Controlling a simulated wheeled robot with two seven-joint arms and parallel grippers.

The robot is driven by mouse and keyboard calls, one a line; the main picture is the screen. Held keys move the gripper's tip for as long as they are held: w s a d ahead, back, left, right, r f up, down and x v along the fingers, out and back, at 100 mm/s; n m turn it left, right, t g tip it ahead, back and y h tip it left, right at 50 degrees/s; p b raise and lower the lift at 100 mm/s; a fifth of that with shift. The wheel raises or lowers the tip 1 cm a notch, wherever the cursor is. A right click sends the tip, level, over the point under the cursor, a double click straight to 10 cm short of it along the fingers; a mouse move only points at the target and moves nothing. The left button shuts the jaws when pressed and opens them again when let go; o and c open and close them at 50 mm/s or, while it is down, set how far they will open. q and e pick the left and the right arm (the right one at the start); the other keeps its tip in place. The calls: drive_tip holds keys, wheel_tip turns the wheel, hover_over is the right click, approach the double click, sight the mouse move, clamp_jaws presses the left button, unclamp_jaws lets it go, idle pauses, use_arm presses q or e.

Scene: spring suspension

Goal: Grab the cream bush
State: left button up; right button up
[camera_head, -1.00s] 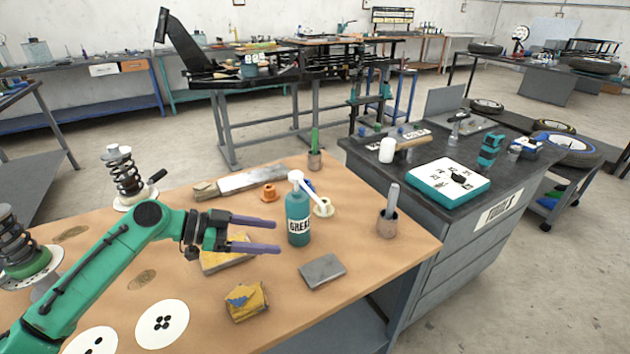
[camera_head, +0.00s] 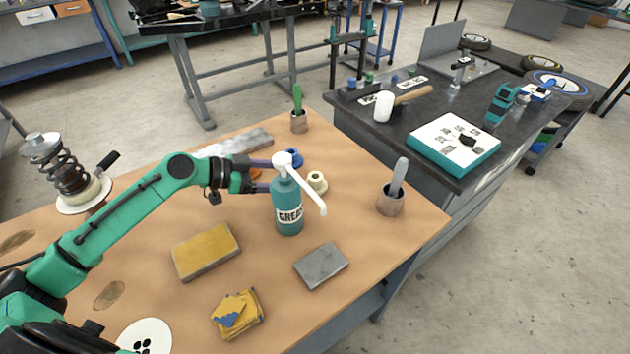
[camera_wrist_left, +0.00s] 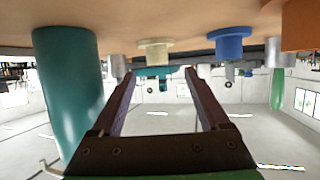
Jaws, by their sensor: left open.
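The cream bush (camera_head: 317,182) stands on the wooden bench, just right of the teal grease bottle (camera_head: 288,208). My left gripper (camera_head: 266,175) is open and empty, left of the bush, with its fingertips partly hidden by the bottle. In the left wrist view, which is upside down, the cream bush (camera_wrist_left: 154,52) lies ahead between the two fingertips (camera_wrist_left: 158,74), apart from them. The blue bush (camera_head: 294,157) stands behind the cream one. The orange bush (camera_head: 256,174) is mostly hidden by the fingers. My right gripper is out of view.
The grease bottle (camera_wrist_left: 70,95) stands close beside the left fingers. A cup with a grey-handled tool (camera_head: 391,200) is to the right. A grey block (camera_head: 321,265), a yellow sponge (camera_head: 206,251) and folded cloths (camera_head: 237,314) lie in front. A spring assembly (camera_head: 68,175) stands left.

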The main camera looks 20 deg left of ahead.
sight(311, 178)
use_arm(q)
drive_tip(key=shift+w+d, duration=0.2)
drive_tip(key=shift+d, duration=0.15)
drive_tip(key=p+x, duration=0.1)
drive_tip(key=x, duration=0.4)
drive_tip(key=shift+s+r+p, duration=0.1)
drive_tip(key=shift+s+p, duration=0.05)
drive_tip(key=shift+p, duration=0.15)
drive_tip(key=shift+d, duration=0.1)
clamp_jaws()
